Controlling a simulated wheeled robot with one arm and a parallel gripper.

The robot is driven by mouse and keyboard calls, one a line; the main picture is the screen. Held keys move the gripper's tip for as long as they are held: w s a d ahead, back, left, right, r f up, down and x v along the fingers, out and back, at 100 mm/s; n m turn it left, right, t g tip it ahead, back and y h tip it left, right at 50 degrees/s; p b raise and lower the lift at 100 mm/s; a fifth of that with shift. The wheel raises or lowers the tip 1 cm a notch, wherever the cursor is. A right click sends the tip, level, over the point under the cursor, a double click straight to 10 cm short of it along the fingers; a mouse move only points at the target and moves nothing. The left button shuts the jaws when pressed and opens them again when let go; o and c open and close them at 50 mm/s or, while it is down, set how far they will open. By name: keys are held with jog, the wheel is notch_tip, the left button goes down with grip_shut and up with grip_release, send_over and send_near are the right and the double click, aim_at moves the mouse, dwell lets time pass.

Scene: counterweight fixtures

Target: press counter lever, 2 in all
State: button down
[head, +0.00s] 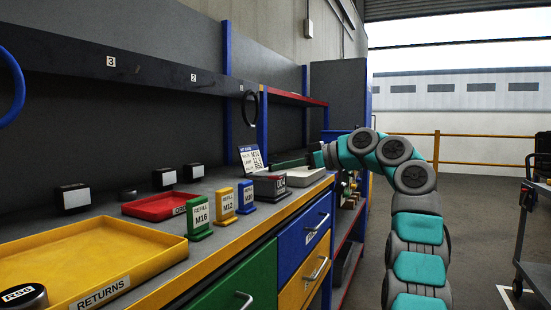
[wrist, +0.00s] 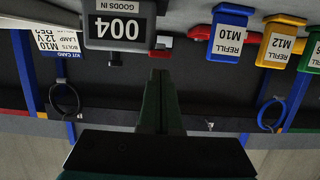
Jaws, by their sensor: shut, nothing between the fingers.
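The counter (wrist: 120,28) is a grey box whose display reads 004 above a GOODS IN label, upside down in the wrist view. In the head view the counter (head: 270,187) stands near the bench's front edge. A small red-tipped part, apparently its lever (wrist: 164,42), sticks out at the counter's side in the wrist view. My gripper (wrist: 160,74) is shut and empty, its dark green fingertips pointing toward that lever with an apparent gap. In the head view my gripper (head: 290,163) is over the bench by the counter; contact cannot be told there.
Refill stands M10 (head: 246,197), M12 (head: 224,211) and M16 (head: 199,217) line the front edge. A kit card (head: 250,158) stands behind the counter. A pale tray (head: 306,177) is to its right. Red (head: 158,207) and yellow (head: 165,247) trays lie left.

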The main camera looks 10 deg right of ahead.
jog(key=shift+f, duration=0.45)
